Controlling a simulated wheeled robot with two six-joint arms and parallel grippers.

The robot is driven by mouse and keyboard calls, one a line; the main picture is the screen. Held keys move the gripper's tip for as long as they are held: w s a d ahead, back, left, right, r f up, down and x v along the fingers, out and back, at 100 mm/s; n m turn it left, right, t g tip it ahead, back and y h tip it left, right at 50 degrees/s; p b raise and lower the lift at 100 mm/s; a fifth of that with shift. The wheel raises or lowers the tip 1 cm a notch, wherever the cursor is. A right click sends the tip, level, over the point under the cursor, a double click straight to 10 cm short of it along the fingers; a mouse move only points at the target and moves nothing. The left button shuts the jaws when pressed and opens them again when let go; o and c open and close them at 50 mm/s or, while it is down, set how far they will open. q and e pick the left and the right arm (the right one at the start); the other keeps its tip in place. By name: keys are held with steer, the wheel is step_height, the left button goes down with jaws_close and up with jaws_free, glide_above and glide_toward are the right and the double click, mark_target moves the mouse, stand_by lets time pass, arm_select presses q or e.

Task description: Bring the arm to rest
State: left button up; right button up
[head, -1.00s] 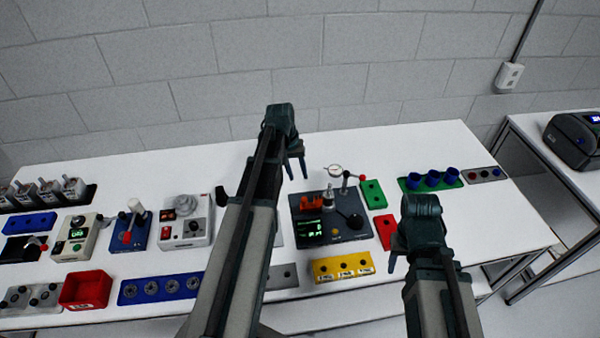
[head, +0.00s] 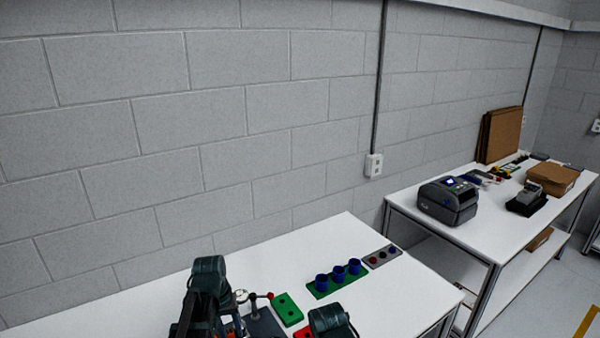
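My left arm (head: 207,285) rises at the bottom of the head view, in front of the white bench. Its gripper fingers are not clearly visible, being hidden behind or merged with the dark wrist. My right arm (head: 331,321) shows only as a dark rounded joint at the bottom edge. Its fingers are out of the picture. Between the two arms, part of a dark device (head: 264,323) with a red-knobbed lever and a dial gauge (head: 241,296) shows on the bench.
The white bench (head: 130,305) also carries a green block (head: 287,309), a green rack with blue cups (head: 322,291) and a grey plate with buttons (head: 383,257). A second table (head: 420,211) at right holds a label printer (head: 448,200) and cardboard boxes (head: 551,179).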

arm_select(q)
steer(key=s+d+f+m+y+b, duration=0.1)
steer(key=s+d+f+m+b, duration=0.2)
steer(key=s+d, duration=0.4)
steer(key=s+d+f+m+y+b, duration=0.1)
steer(key=s+d+f+m+b, duration=0.1)
steer(key=s+d, duration=0.4)
step_height(320, 180, down, 3)
steer(key=shift+s+d+r+m+b, duration=0.1)
steer(key=shift+s+d+m+b, duration=0.4)
steer(key=shift+d, duration=0.6)
arm_select(e)
step_height(320, 180, down, 8)
